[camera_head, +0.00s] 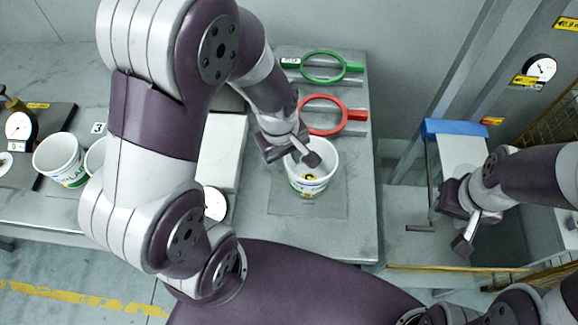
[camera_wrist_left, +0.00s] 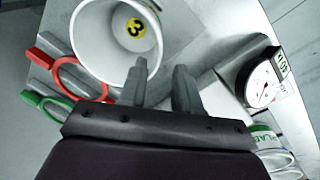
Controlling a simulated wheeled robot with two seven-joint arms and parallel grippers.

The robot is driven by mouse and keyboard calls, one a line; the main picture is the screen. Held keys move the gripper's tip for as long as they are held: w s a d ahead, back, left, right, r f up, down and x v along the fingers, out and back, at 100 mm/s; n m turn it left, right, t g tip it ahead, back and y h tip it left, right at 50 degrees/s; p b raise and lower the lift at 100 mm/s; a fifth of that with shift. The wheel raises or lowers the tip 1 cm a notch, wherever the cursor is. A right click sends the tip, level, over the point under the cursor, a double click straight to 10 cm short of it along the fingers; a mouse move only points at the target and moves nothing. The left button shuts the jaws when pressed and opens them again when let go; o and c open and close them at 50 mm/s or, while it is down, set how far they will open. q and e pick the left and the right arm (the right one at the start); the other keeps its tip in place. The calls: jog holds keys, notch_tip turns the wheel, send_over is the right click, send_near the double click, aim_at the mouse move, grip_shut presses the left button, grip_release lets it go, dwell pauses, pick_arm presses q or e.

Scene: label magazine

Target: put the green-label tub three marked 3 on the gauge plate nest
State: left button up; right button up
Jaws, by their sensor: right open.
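A white tub (camera_head: 322,158) with a round yellow disc marked 3 inside stands upright on a square grey plate (camera_head: 335,208) on the bench. Its label faces the front and is small in the head view. The tub also shows in the left wrist view (camera_wrist_left: 92,48). My left gripper (camera_head: 300,156) is at the tub's rim, and in the left wrist view its two fingers (camera_wrist_left: 160,80) stand apart, one over the tub's mouth, one outside. A dark plate with a dial gauge (camera_head: 18,126) lies at the far left. My right gripper (camera_head: 466,226) is open and empty, away to the right.
Green-label tubs (camera_head: 55,158) stand at the left, beside a sign marked 3 (camera_head: 98,128). A white box (camera_head: 222,140) and a dial (camera_head: 214,204) are left of the plate. A green ring (camera_head: 322,53) and a red ring (camera_head: 303,112) lie behind the tub.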

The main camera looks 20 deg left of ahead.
pick_arm(q)
jog(key=s+a+r+m, duration=0.3)
jog(key=r+m, duration=0.1)
jog(key=m, duration=0.6)
jog(key=shift+s+r+y, duration=0.25)
jog(key=shift+y, duration=0.15)
